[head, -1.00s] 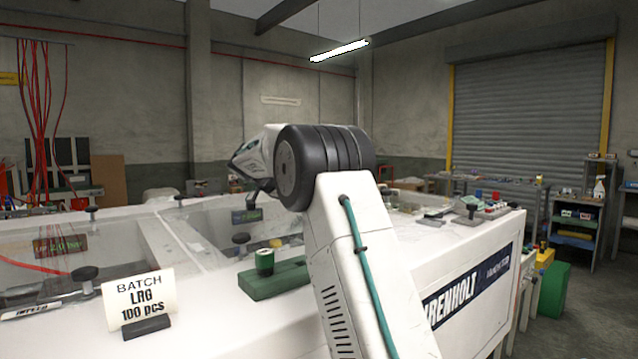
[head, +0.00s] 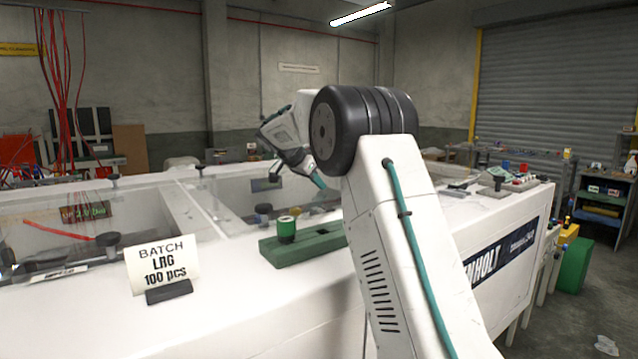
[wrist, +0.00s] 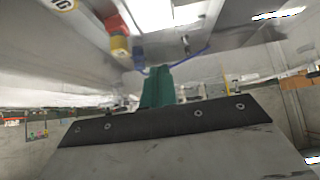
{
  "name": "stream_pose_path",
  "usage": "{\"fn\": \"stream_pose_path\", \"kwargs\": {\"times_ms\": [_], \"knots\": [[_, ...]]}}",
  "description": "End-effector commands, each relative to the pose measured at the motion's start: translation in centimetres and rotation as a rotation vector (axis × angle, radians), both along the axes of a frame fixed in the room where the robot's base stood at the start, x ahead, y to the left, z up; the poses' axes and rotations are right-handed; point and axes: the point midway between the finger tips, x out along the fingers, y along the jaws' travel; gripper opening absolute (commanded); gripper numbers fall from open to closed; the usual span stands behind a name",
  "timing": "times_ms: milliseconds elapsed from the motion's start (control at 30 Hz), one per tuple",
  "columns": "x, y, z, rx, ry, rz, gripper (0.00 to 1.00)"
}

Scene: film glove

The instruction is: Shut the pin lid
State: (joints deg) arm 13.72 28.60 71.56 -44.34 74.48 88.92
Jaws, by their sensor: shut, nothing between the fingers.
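The white machine top holds clear-panelled bays; the left panel (head: 55,240) and the right panel (head: 235,200) carry black knobs. I cannot tell which is the pin lid, nor whether either panel stands open. A black knob (head: 263,211) shows at the right bay's near side and another knob (head: 108,240) at the left one's. My gripper (head: 319,182) is above the right bay, its teal fingers shut and empty, angled down to the right, partly behind my arm. In the wrist view the shut teal fingers (wrist: 158,88) point away, touching nothing I can make out.
A green block (head: 305,244) with a green spool (head: 286,230) stands on the machine's front ledge. A batch card (head: 162,265) stands to its left. Small parts (head: 515,182) lie at the machine's right end. The wrist view shows a red and yellow object (wrist: 118,38) and blue cable.

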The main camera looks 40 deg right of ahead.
Motion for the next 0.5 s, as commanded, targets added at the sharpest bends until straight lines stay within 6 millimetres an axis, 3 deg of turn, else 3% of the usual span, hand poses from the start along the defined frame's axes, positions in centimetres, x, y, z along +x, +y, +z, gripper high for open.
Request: {"fn": "stream_pose_path", "kwargs": {"times_ms": [67, 233, 500], "knots": [[0.0, 0.2, 0.0, 0.009, 0.011, -0.002, 0.00], [-0.1, -0.1, 4.0, 0.000, -0.006, -0.002, 0.00], [0.1, 4.6, 8.5, -0.002, -0.008, 0.002, 0.00]]}}
